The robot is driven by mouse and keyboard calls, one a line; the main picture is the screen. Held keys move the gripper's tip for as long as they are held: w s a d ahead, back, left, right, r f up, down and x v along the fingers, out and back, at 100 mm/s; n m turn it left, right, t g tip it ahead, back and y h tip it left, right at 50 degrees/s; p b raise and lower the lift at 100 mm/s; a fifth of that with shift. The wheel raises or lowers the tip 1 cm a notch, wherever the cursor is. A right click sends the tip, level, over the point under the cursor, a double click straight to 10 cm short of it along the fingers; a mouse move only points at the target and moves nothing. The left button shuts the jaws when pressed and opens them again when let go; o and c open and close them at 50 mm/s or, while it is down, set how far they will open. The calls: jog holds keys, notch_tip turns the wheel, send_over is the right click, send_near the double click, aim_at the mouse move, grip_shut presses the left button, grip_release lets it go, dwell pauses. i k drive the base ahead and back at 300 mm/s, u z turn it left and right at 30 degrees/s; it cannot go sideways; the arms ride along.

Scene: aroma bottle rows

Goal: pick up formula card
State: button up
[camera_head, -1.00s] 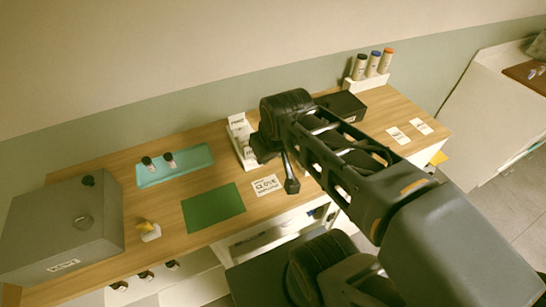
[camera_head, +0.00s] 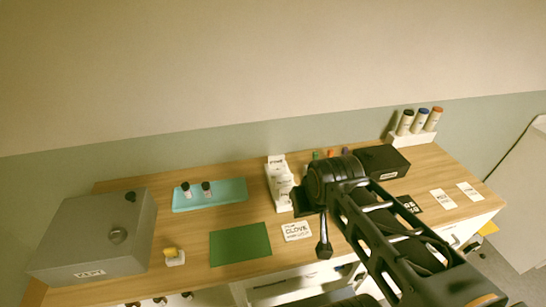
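A white card with dark lettering that reads "CLOVE" (camera_head: 297,231) lies flat on the wooden table, just right of the green mat (camera_head: 240,245). It is the likeliest formula card, but its smaller print is too small to read. My gripper (camera_head: 322,240) hangs over the table just right of this card, apart from it in the picture. My dark arm reaches in from the lower right and hides part of the table. I cannot tell whether the fingers are open or shut. Two more white cards (camera_head: 443,198) (camera_head: 470,191) lie at the right end.
A white stepped rack (camera_head: 279,183) stands behind the card. A teal tray (camera_head: 232,190) with two small bottles is at back left, a grey box (camera_head: 90,240) at far left. A black box (camera_head: 383,161) and a bottle stand (camera_head: 411,138) are at back right.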

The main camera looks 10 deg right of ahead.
aim_at(286, 180)
jog(key=k, duration=1)
jog(key=u, duration=1.4)
jog(key=i, duration=0.95)
jog(key=z, duration=1.15)
